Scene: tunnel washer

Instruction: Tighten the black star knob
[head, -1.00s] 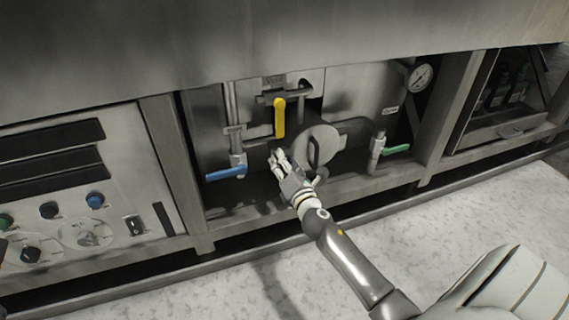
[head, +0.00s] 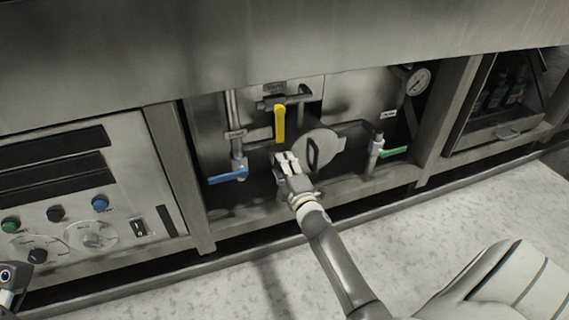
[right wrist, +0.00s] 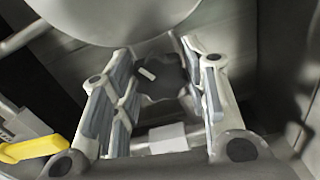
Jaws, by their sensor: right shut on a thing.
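The black star knob (right wrist: 160,80) is dark and lobed, with a small pale mark on its face. In the right wrist view it sits between the two fingers of my right gripper (right wrist: 160,66), which is shut on it. In the head view my right gripper (head: 286,160) is low in the open bay, left of the round metal cover, and hides the knob. A small part of what looks like my left gripper (head: 9,277) shows at the lower left edge; its jaws cannot be made out.
A yellow lever (head: 280,123) hangs just above my right gripper. A blue lever (head: 228,175) is to its left, a green lever (head: 394,152) to its right. The round cover (head: 319,149) with a handle is close beside it. A gauge (head: 417,81) is upper right.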

